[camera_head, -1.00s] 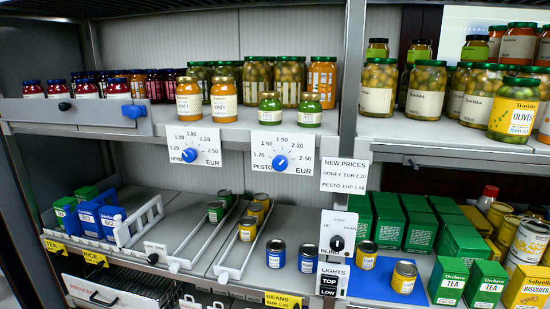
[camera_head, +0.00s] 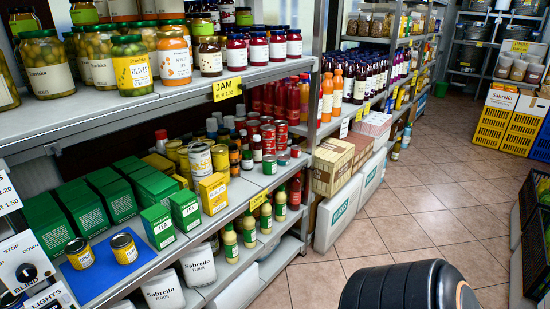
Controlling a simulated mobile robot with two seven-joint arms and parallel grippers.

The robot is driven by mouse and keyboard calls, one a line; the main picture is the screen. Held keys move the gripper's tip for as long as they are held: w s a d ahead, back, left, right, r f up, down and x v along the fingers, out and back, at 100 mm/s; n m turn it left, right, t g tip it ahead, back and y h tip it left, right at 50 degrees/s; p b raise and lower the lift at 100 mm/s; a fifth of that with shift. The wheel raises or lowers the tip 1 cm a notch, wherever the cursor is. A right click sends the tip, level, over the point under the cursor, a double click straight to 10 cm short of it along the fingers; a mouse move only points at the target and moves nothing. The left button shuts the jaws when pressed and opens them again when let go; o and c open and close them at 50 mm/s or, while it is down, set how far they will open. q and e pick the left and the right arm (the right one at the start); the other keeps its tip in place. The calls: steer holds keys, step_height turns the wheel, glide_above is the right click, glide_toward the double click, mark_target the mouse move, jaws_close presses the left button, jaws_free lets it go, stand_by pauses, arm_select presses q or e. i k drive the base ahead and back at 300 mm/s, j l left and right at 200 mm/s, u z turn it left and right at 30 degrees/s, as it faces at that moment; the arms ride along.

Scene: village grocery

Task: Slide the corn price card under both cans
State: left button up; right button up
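Two small cans with yellow labels, a left can (camera_head: 79,253) and a right can (camera_head: 124,247), stand upright and apart on a blue mat (camera_head: 103,277) at the lower left shelf. Their label print is too small to read. I cannot make out a corn price card. A yellow shelf card (camera_head: 258,198) is on the shelf edge to the right of the mat, its text unreadable. Neither of my grippers is in view.
Green tea boxes (camera_head: 158,227) stand right beside the mat. A STOP/DOWN switch panel (camera_head: 24,265) is at its left. Cartons (camera_head: 338,212) stand by the shelf end. The tiled floor (camera_head: 400,215) is open at the right.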

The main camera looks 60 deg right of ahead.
mark_target(264, 196)
steer(key=l+z, duration=0.1)
steer(key=z, duration=1.65)
